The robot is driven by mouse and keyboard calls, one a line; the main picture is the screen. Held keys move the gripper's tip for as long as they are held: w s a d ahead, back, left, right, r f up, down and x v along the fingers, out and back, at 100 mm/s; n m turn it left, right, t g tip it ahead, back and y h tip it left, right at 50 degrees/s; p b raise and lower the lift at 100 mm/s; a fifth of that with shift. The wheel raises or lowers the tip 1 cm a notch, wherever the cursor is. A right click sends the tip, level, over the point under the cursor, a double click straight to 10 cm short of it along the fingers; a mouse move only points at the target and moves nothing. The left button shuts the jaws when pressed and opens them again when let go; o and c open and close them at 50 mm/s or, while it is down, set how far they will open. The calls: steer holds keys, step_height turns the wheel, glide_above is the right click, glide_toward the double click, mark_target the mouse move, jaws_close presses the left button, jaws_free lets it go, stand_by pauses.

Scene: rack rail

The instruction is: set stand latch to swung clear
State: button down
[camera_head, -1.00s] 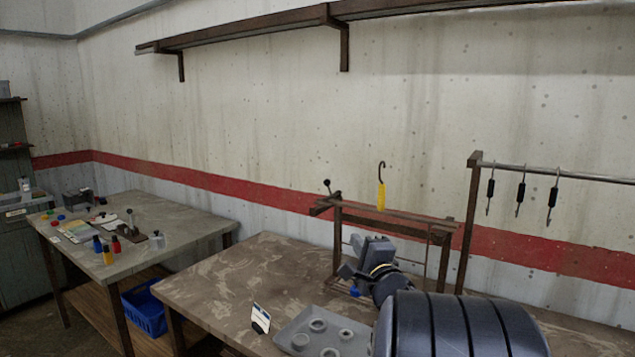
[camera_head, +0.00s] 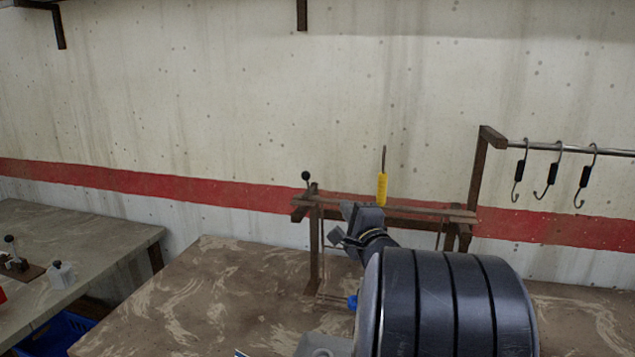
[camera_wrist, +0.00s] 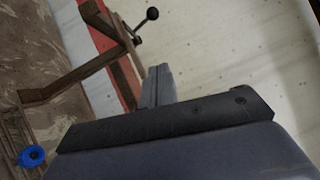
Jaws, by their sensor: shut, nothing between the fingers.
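The wooden stand (camera_head: 314,250) stands on the bench. A lever with a black ball knob (camera_head: 306,175), which looks like the stand latch, rises at its left end. In the wrist view the knob (camera_wrist: 152,13) sits at the top, beyond my fingers, on a thin rod from the stand's end (camera_wrist: 90,8). My gripper (camera_wrist: 158,72) is shut and empty, short of the lever and apart from it. In the head view my arm hides the stand's lower right part, and I cannot make out the fingertips there.
Several black hooks hang from a metal bar (camera_head: 570,148) at the right. A blue round item (camera_head: 352,302) and a grey tray (camera_head: 312,344) are near my arm. The bench's left part (camera_head: 190,300) is clear.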

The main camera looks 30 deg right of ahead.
steer(key=shift+w, duration=0.1)
steer(key=p, duration=0.2)
glide_toward(308, 179)
steer(key=w+d, duration=0.3)
steer(key=d, duration=0.2)
steer(key=w+a, duration=0.1)
steer(key=w+a+r, duration=0.1)
steer(key=w, duration=0.1)
steer(key=shift+w, duration=0.1)
steer(key=shift+d, duration=0.1)
steer(key=shift+w+a, duration=0.45)
steer(key=shift+a, duration=0.25)
